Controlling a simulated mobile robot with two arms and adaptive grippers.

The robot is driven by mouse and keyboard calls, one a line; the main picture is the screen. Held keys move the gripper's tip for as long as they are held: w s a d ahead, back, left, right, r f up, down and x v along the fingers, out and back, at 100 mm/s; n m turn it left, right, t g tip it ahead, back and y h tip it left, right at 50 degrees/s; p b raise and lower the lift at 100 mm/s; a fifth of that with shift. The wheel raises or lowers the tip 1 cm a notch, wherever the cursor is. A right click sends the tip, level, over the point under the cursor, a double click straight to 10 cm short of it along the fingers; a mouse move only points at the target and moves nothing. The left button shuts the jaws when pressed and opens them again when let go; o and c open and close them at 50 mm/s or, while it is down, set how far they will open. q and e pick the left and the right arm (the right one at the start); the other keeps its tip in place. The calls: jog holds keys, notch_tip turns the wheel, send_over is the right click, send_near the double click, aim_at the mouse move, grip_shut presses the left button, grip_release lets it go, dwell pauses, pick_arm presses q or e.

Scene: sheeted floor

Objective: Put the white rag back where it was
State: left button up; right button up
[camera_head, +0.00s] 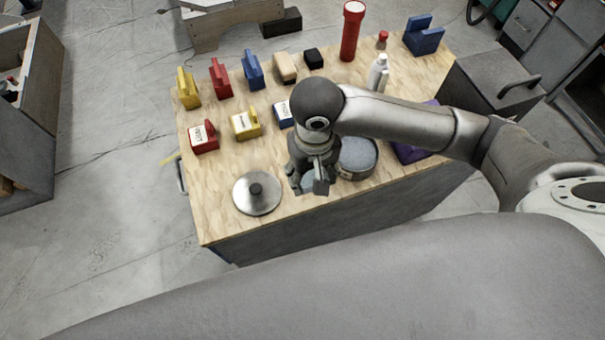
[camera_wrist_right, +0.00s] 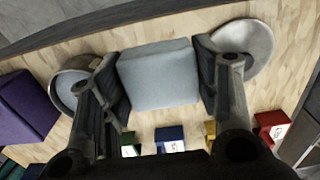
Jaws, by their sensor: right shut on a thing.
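My right gripper (camera_head: 314,180) is over the front part of the wooden-topped workbench (camera_head: 225,215), between a round metal lid and a round pot. It is shut on the white rag (camera_wrist_right: 158,76), a pale, folded block that fills the space between the two fingers in the wrist view. In the head view only a small pale part of the rag (camera_head: 307,184) shows beside the fingers. I cannot tell whether the rag touches the bench top. My left gripper is not in view.
The metal lid (camera_head: 257,194) lies left of the gripper; the pot (camera_head: 358,158) stands close on its right. Behind are labelled red (camera_head: 204,138) and yellow (camera_head: 245,123) blocks. A red cylinder (camera_head: 351,32) and white bottle (camera_head: 377,72) stand farther back. The bench's front-left corner is bare.

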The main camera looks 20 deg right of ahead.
jog(key=w+f, duration=0.4)
jog(key=f, duration=0.1)
jog(key=shift+w+a+f+b, duration=0.1)
jog(key=shift+f+b, duration=0.05)
jog(key=shift+b, duration=0.15)
jog(key=shift+w+f, duration=0.2)
jog(key=shift+f, duration=1.55)
jog(key=shift+f, duration=0.1)
jog(key=o, duration=0.9)
notch_tip(320, 180, up, 12)
jog(key=shift+r+p, duration=0.15)
jog(key=shift+p, duration=0.35)
